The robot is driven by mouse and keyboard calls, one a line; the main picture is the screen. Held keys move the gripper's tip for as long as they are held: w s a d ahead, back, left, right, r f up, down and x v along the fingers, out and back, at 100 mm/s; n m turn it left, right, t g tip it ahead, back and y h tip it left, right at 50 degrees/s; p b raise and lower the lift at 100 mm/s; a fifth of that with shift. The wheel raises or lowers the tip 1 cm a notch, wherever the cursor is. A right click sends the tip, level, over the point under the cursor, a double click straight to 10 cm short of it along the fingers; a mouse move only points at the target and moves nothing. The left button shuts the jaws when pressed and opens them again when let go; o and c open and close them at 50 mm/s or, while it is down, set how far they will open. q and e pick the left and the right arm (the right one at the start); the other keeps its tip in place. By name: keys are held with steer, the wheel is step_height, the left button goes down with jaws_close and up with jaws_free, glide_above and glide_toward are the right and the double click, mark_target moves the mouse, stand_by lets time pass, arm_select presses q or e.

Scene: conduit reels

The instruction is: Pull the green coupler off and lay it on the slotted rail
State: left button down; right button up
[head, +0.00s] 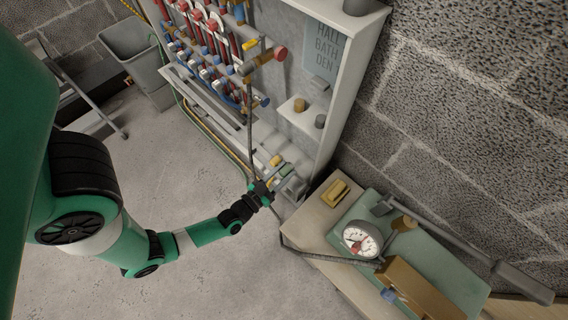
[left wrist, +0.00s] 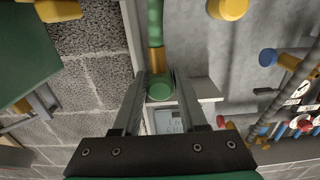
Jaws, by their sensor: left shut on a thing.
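My left gripper (head: 268,188) reaches to the lower right part of the open cabinet (head: 346,75). In the left wrist view its two fingers (left wrist: 158,80) are shut on the green coupler (left wrist: 160,91), one on each side. The coupler's round end faces the camera. A brass collar (left wrist: 156,60) and a green length (left wrist: 155,20) lie in line behind it; I cannot tell whether it is still joined to them. In the head view the gripper mostly hides the coupler. A long pale rail (head: 205,100), seemingly the slotted one, runs below the coloured valves. My right gripper is not in view.
A workbench (head: 318,215) at right carries a yellow block (head: 335,193), a pressure gauge (head: 362,239) and a long-handled pump (head: 450,245). A grey bin (head: 130,45) stands at the back left. The floor (head: 170,150) is largely clear.

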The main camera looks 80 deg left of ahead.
arm_select(q)
steer(key=shift+w+f+b, duration=0.3)
steer(key=shift+w, duration=0.15)
steer(key=shift+w+a+f+b, duration=0.2)
steer(key=shift+w+b, duration=0.1)
steer(key=shift+w+a+f+b, duration=0.35)
steer(key=shift+w+a+b, duration=0.05)
steer(key=shift+a+b, duration=0.05)
steer(key=shift+d+f, duration=0.1)
steer(key=shift+f, duration=2.5)
steer(key=shift+f, duration=0.2)
steer(key=shift+c, duration=0.2)
jaws_free()
